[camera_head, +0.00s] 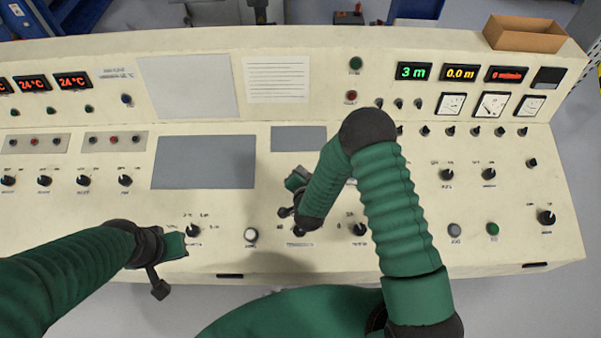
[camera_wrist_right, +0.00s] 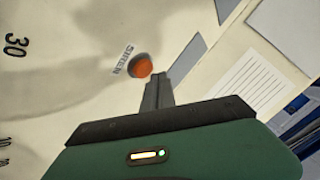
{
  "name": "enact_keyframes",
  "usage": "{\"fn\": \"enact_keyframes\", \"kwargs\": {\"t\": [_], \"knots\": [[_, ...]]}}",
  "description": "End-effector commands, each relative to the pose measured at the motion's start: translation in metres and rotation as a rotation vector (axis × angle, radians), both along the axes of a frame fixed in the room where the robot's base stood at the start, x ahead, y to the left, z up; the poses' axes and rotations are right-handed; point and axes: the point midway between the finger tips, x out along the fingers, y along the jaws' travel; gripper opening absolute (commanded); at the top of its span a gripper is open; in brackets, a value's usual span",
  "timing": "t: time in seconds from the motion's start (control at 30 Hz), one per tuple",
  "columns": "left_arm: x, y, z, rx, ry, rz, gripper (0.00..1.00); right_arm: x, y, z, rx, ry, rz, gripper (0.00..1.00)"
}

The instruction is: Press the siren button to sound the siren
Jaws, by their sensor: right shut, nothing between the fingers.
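The siren button (camera_wrist_right: 143,67) is a round orange-red cap in a dark ring, with the word SIREN printed beside it, in the right wrist view. My right gripper (camera_wrist_right: 158,90) is shut and empty. Its fingertips lie close to the button's edge in that view; I cannot tell whether they touch it. In the head view my right gripper (camera_head: 298,228) is low over the middle of the desk, and the arm and hand hide the button. My left gripper (camera_head: 173,245) hangs over the front left of the desk; its fingers are not clear.
The cream control desk (camera_head: 320,260) carries several knobs. A white button (camera_head: 251,235) is left of my right gripper and a black knob (camera_head: 360,230) is right of it. Grey panels (camera_head: 203,162) lie behind. A brown open box (camera_head: 524,34) stands on the desk's back right.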

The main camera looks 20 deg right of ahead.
Motion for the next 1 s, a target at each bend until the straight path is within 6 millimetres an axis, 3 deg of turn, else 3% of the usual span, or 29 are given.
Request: {"fn": "enact_keyframes", "kwargs": {"t": [1.0], "knots": [[0.000, 0.000, -0.012, 0.000, 0.000, 0.000, 0.00, 0.002, -0.006, -0.012, 0.000, 0.000, 0.000, 0.00]]}}
